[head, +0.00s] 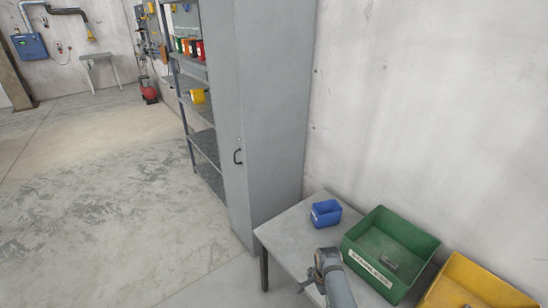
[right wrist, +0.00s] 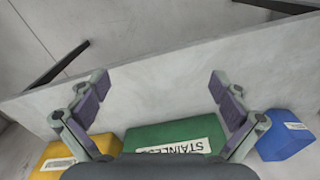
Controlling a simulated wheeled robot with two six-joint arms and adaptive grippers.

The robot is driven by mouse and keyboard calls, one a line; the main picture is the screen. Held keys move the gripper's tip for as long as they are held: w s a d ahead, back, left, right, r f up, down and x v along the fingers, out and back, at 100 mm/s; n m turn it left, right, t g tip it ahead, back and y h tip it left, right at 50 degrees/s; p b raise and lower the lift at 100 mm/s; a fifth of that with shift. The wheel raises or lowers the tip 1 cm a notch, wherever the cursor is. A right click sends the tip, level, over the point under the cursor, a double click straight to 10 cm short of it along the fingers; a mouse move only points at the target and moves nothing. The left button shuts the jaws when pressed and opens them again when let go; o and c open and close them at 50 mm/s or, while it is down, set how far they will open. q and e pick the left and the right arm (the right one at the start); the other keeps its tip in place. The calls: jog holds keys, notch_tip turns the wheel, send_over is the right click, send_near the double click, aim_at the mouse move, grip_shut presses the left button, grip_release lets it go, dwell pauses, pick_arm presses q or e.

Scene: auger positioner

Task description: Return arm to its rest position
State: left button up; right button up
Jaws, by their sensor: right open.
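My right gripper is open and empty in the right wrist view (right wrist: 160,88), its two fingers wide apart with only the pale tabletop behind the gap. In the head view my right arm comes in at the bottom, in front of the grey table (head: 288,236). Its fingers are hard to make out there. The green bin (head: 402,237) is just to the right of the arm and the small blue bin (head: 326,213) is beyond it. My left gripper is not in view.
A yellow bin (head: 470,282) stands at the table's right end. A tall grey cabinet (head: 272,110) and open shelves (head: 204,145) stand behind the table's left end. A bare wall is behind the table. The floor (head: 100,220) at left is clear.

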jog(key=s+d+f+n, duration=0.4)
jog(key=s+f, duration=0.5)
jog(key=f, duration=0.4)
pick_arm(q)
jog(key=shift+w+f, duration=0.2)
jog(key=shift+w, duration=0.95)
pick_arm(e)
jog(key=s+d+f+n, duration=0.3)
jog(key=s+f, duration=0.1)
jog(key=s, duration=0.5)
jog(key=s+d+f+n, duration=0.3)
jog(key=s+f, duration=0.2)
jog(key=s, duration=0.5)
jog(key=s+d+f+n+t, duration=0.1)
jog(key=s+d+f+n, duration=0.2)
jog(key=s, duration=0.7)
jog(key=shift+f+n+h, duration=0.4)
jog(key=shift+f+n, duration=0.2)
jog(key=shift+f, duration=0.05)
